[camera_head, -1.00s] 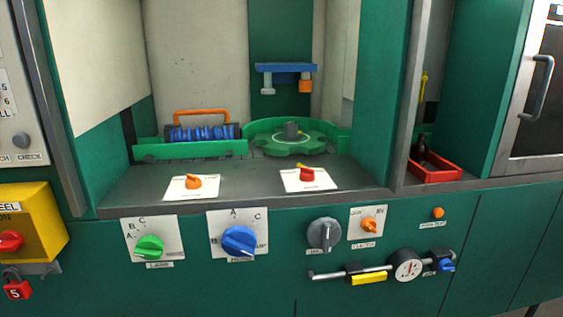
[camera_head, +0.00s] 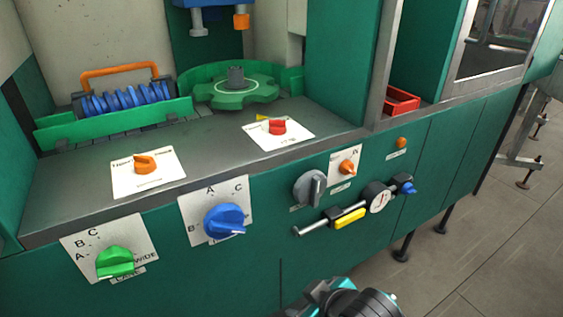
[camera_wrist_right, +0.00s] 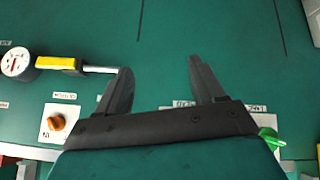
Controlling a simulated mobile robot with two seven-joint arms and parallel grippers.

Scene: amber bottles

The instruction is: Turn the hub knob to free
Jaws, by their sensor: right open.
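I cannot read which knob is labelled hub. A red knob (camera_head: 278,127) with a small yellow mark sits on a white plate on the ledge, in front of the green star wheel (camera_head: 235,92) and its grey centre post. An orange knob (camera_head: 145,164) sits on another ledge plate to its left. My right gripper (camera_wrist_right: 160,72) is open and empty in the right wrist view, its two fingers apart over the green panel. In the head view only the dark and teal top of my right arm shows at the bottom edge, below the front panel. My left gripper is out of view.
The front panel bears a green knob (camera_head: 115,262), a blue knob (camera_head: 224,221), a grey knob (camera_head: 310,188) and a small orange knob (camera_head: 347,167). A yellow-handled bar (camera_head: 349,218) and gauge (camera_head: 379,197) stick out. A red bin (camera_head: 402,101) stands right. Free floor lies right.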

